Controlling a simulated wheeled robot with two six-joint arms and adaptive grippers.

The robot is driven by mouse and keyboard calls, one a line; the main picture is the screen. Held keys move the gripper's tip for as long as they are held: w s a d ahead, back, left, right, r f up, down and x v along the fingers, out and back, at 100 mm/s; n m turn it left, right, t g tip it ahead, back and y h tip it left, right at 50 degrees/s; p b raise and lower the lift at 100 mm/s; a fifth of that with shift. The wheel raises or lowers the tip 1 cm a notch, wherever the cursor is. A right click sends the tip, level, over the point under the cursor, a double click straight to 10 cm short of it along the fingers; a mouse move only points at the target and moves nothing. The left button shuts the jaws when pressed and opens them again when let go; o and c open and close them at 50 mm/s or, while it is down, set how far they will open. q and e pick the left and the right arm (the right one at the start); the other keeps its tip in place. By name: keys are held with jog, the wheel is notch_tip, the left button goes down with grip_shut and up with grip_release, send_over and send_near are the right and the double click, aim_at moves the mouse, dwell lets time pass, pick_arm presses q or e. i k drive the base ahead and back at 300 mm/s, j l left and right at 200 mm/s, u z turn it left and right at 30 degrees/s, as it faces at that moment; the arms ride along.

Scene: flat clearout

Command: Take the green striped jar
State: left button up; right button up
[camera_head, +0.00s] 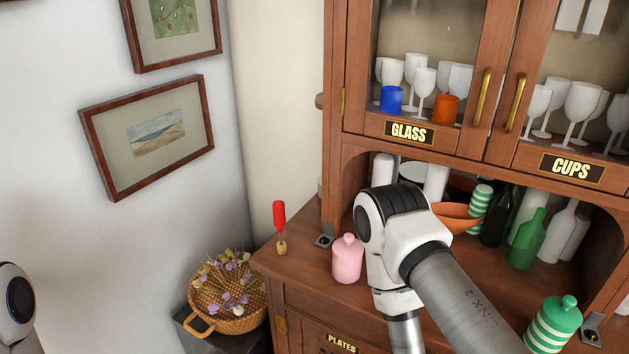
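A green and white striped jar (553,325) with a green knobbed lid stands upright at the front right of the brown cabinet's counter. Its lower part is cut off by the bottom of the picture. Another green and white striped item (481,207) stands tilted in the alcove behind; its lower part is partly hidden. My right arm crosses the middle of the view, left of the jar, and bends down out of the picture, so its gripper is not seen. Only a piece of my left arm shows at the left edge; its gripper is out of view.
A pink jar (347,259) stands left of my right arm. An orange bowl (455,217), a green bottle (527,240) and white bottles are in the alcove. The glass-fronted cupboard (420,70) above is closed. A wicker basket (229,293) stands lower left.

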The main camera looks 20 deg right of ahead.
aim_at(541, 335)
jog(key=z, duration=2.1)
jog(key=l+u, duration=0.15)
jog(key=l, duration=0.25)
jog(key=k+l+u, duration=0.15)
jog(key=l, duration=0.3)
jog(key=k+l+u, duration=0.1)
jog(key=l, duration=0.3)
